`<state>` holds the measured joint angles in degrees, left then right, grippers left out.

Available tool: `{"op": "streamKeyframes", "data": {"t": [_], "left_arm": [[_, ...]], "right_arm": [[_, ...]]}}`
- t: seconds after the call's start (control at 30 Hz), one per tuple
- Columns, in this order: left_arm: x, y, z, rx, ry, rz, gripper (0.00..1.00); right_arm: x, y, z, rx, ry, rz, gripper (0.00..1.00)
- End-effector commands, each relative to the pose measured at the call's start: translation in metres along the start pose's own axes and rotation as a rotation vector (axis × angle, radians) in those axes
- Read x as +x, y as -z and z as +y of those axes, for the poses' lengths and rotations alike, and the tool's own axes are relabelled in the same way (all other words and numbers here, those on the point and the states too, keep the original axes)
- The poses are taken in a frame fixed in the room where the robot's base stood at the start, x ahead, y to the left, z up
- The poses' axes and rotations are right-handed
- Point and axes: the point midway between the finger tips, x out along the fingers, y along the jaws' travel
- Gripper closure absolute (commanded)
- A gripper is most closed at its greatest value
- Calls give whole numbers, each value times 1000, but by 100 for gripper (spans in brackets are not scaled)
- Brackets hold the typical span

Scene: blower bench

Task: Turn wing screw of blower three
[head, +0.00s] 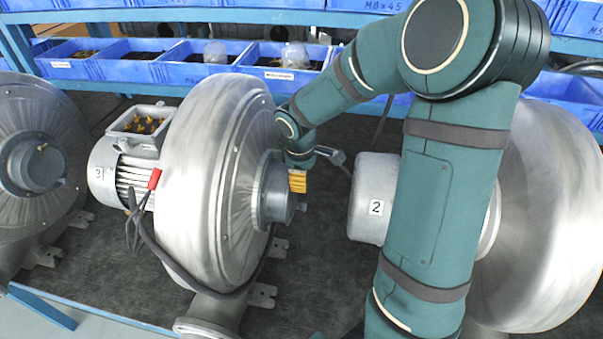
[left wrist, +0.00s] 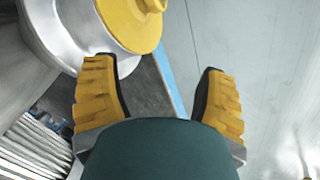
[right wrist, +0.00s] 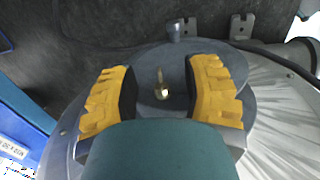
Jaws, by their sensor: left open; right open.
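Blower three (head: 220,180) is a silver blower on the bench, with a "3" on its motor (head: 98,173) and a grey hub (head: 272,195) on its right face. My right gripper (head: 297,182) is at that hub. In the right wrist view my right gripper (right wrist: 163,95) is open, its yellow fingers on either side of a small pale wing screw (right wrist: 162,90) at the middle of the grey hub (right wrist: 148,62). I cannot tell whether the fingers touch it. In the head view the screw is hidden. My left gripper (left wrist: 160,95) is open and empty, away from the blower.
Blower two's motor (head: 375,208) stands just right of my right gripper, partly behind my right arm. Another blower (head: 35,150) is at the far left. Blue bins (head: 130,72) line the back. A yellow round part (left wrist: 135,20) on a silver body is near my left gripper.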

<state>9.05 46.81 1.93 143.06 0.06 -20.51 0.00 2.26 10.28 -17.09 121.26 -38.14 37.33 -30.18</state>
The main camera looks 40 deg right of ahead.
Motion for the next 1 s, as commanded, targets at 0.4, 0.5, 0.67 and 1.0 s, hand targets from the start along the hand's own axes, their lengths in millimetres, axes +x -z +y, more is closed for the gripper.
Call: {"op": "streamKeyframes", "data": {"t": [0.4, 0.5, 0.67, 1.0], "left_arm": [[0, 0, 0, 0, 0, 0, 28], [0, 0, 0, 0, 0, 0, 28], [-2, 0, 1, 0, 0, 0, 28], [-4, 1, 2, 1, 0, 0, 28]], "right_arm": [[0, 0, 0, 0, 0, 0, 100], [0, 0, 0, 0, 3, 0, 100], [0, 0, 0, 0, 26, -1, 100], [-1, 0, 1, 1, 67, -1, 100]]}}
